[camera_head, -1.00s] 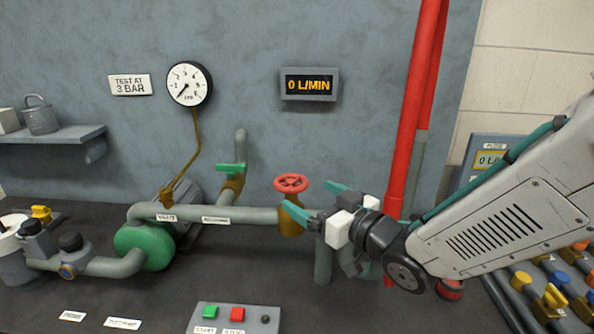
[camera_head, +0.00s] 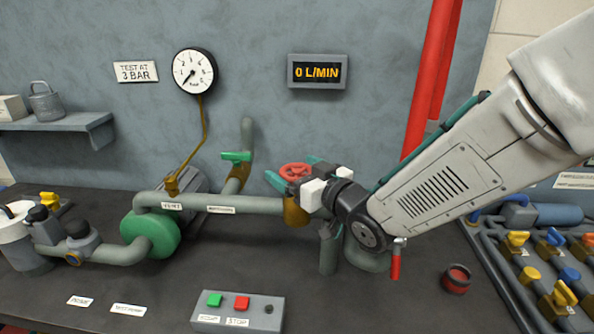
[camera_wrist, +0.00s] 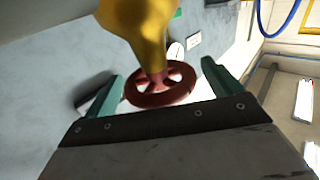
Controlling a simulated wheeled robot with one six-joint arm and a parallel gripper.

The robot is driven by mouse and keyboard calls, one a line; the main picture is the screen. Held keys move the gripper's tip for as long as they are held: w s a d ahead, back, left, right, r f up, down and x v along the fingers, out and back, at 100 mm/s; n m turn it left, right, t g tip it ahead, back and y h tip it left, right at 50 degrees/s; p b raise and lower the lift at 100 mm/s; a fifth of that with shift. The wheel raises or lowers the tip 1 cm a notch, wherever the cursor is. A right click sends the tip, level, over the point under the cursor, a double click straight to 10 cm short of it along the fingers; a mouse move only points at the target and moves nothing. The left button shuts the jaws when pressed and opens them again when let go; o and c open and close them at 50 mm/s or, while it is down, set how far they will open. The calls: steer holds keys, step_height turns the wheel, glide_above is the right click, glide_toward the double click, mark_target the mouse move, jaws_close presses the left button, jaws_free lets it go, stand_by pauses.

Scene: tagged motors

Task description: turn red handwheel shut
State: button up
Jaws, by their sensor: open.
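The red handwheel (camera_head: 296,171) sits on top of a brass valve body (camera_head: 296,212) at the right end of the grey pipe. My gripper (camera_head: 293,176) is open, and its teal fingers reach to the wheel from the right. In the wrist view the red handwheel (camera_wrist: 162,86) lies between the two spread teal fingers of my gripper (camera_wrist: 163,80), with a gap on each side. Contact with the rim cannot be told. The gripper hides part of the wheel's right side in the head view.
The pressure gauge (camera_head: 194,70) points low, and the flow display (camera_head: 318,72) reads 0 L/MIN. A green-handled valve (camera_head: 236,157) stands left of the wheel. The start/stop box (camera_head: 238,310) is at the front. A red vertical pipe (camera_head: 427,80) rises behind my arm.

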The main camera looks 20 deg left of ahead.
steer(key=c, duration=1)
steer(key=shift+s+m+t+h, duration=0.1)
steer(key=shift+m+t+h, duration=0.25)
steer(key=shift+t, duration=0.25)
steer(key=m+t+h, duration=0.3)
steer(key=t+h, duration=0.1)
steer(key=shift+a+m, duration=0.1)
steer(key=shift+m, duration=0.25)
steer(key=m+t+h, duration=0.1)
steer(key=m+h, duration=0.1)
steer(key=h, duration=0.1)
steer(key=m+t+h, duration=0.2)
steer(key=h, duration=0.1)
steer(key=m+h, duration=0.3)
steer(key=h, duration=0.1)
steer(key=m+h, duration=0.3)
steer(key=h, duration=0.1)
steer(key=shift+h, duration=0.35)
steer(key=shift+m+g+h, duration=1)
steer(key=shift+m+h, duration=0.8)
steer(key=shift+h, duration=0.8)
steer(key=shift+r, duration=0.1)
